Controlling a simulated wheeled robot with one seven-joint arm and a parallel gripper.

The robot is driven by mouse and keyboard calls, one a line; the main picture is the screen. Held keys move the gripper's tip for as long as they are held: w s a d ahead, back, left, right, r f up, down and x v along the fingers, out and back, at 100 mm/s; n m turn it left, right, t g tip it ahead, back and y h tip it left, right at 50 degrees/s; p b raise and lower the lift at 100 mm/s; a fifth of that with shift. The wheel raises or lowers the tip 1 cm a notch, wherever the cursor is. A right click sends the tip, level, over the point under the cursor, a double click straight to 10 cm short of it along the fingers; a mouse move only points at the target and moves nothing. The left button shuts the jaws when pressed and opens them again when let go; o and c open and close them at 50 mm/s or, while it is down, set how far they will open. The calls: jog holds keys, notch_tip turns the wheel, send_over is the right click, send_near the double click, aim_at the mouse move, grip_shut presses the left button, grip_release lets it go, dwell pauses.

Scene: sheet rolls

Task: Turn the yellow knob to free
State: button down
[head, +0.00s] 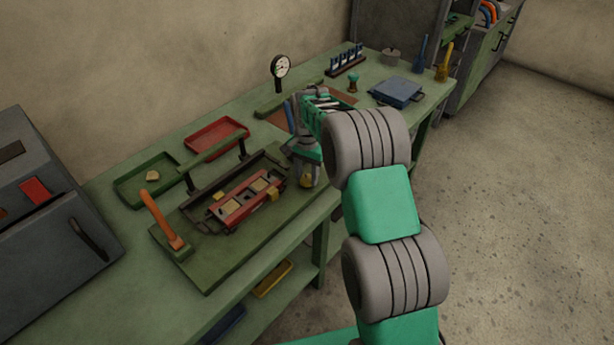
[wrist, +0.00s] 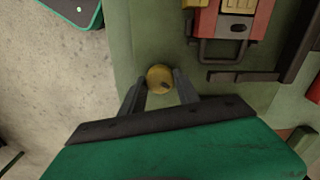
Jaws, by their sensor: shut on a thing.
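The yellow knob (wrist: 159,78) is round, with a small dark mark on its right side, and sits on a green surface. My gripper (wrist: 160,84) has its two dark fingers on either side of the knob, shut on it. In the head view my gripper (head: 306,165) reaches down at the right end of the green fixture (head: 205,275), and a bit of the knob (head: 305,181) shows by the fingertips. Which setting the knob points to cannot be read.
A red carriage (head: 240,212) with a dark handle (wrist: 222,58) lies beside the knob. An orange lever (head: 160,220) stands at the fixture's left. Red (head: 215,137) and green (head: 135,190) trays lie behind. A dial gauge (head: 281,68) and blue box (head: 396,92) stand farther back.

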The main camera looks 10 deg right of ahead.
jog(key=n+b, duration=0.1)
jog(key=n, duration=0.3)
jog(key=shift+w+n, duration=0.1)
jog(key=shift+n, duration=0.2)
jog(key=n, duration=0.3)
jog(key=shift+n+b, duration=0.3)
jog(key=shift+b, duration=0.1)
jog(key=n, duration=0.3)
jog(key=shift+n, duration=0.3)
jog(key=shift+r+n+b, duration=0.1)
jog(key=shift+n+b, duration=0.25)
jog(key=shift+n, duration=1.45)
jog(key=c, duration=0.9)
grip_release()
